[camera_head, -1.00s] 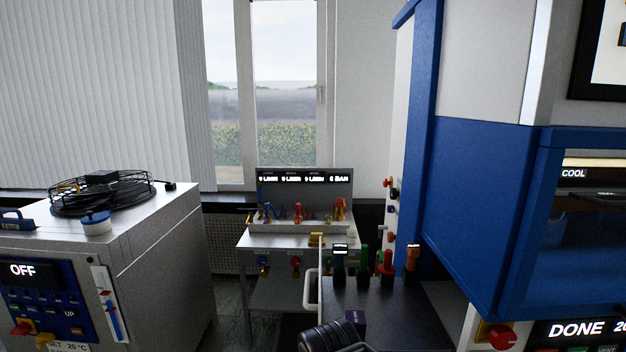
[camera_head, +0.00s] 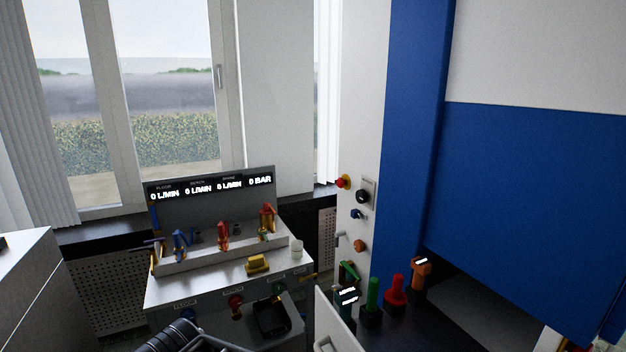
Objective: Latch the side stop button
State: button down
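The side stop button (camera_head: 343,182) is a red mushroom head with yellow at its base. No fingertips of my gripper show. Only a dark ribbed part that looks like my arm (camera_head: 168,338) shows at the bottom edge, well below and left of the button.
Below the button are a black knob (camera_head: 362,197), a blue knob (camera_head: 356,213) and an orange button (camera_head: 360,246). Colored levers (camera_head: 396,290) stand on a dark surface below. A bench with valves and flow displays (camera_head: 210,189) stands left of the panel.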

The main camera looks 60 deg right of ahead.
aim_at(340, 183)
jog(key=z, duration=0.65)
jog(key=i, duration=1.35)
jog(key=z, duration=0.9)
